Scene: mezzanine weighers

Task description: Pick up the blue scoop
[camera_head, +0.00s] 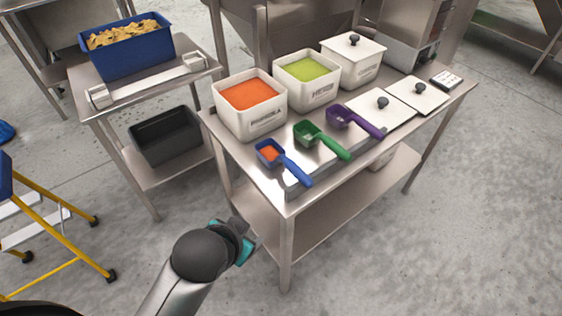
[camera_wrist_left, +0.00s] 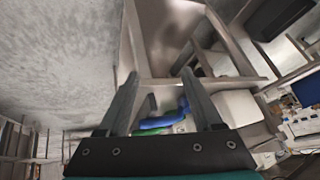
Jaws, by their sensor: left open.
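The blue scoop (camera_head: 294,173) lies at the near left corner of the steel table, with orange contents in its bowl and its handle pointing toward the near edge. In the left wrist view the blue scoop (camera_wrist_left: 160,121) shows between and beyond the fingers, partly hidden by the right one. My left gripper (camera_head: 244,238) is left of and in front of the table, apart from the scoop. In the left wrist view its two fingers (camera_wrist_left: 163,88) are spread with nothing held between them. My right gripper is not in view.
A green scoop (camera_head: 322,141) and a purple scoop (camera_head: 355,120) lie right of the blue one. Behind stand bins of orange (camera_head: 250,121) and green (camera_head: 305,92) contents. The steel table's near leg (camera_head: 286,255) is beside my gripper. A yellow-framed ladder (camera_head: 60,235) stands at left.

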